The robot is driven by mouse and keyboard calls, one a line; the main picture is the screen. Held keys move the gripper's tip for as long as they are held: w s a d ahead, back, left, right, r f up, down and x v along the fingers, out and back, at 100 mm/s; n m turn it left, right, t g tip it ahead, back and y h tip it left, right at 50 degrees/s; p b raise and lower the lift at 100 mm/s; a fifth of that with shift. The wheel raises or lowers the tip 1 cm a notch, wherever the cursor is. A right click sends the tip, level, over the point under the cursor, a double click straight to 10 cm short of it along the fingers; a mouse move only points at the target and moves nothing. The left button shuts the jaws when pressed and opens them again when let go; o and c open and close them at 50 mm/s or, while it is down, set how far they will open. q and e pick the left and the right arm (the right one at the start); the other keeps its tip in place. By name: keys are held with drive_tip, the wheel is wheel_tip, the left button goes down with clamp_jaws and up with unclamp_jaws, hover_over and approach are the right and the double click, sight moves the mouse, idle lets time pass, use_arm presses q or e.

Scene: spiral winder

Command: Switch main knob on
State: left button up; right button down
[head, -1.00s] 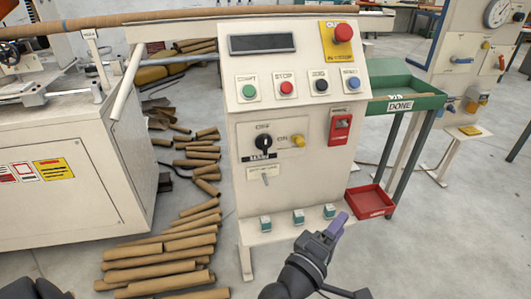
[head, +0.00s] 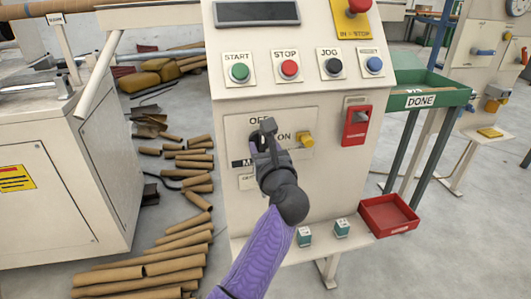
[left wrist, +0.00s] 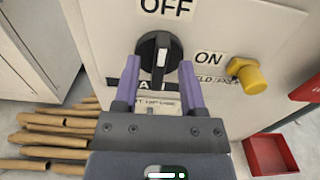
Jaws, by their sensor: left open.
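The main knob (left wrist: 152,48) is a round black rotary knob with a white mark, on the cream control panel. The OFF label (left wrist: 166,7) is above it and the ON label (left wrist: 208,58) to its right. The white mark stands about upright, in line with OFF. My left gripper (left wrist: 159,68) is open, its two purple fingers on either side of the knob's lower part. I cannot tell if they touch it. In the head view my left gripper (head: 268,126) partly hides the knob (head: 256,140). My right gripper is not in view.
A yellow knob (head: 305,139) sits right of ON, and a red switch (head: 356,126) further right. START (head: 239,72), STOP (head: 289,69) and other buttons are above.

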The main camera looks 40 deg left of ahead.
use_arm(q)
drive_tip(key=shift+w+a, duration=0.15)
drive_tip(key=shift+a, duration=0.05)
drive_tip(key=shift+c, duration=0.4)
clamp_jaws()
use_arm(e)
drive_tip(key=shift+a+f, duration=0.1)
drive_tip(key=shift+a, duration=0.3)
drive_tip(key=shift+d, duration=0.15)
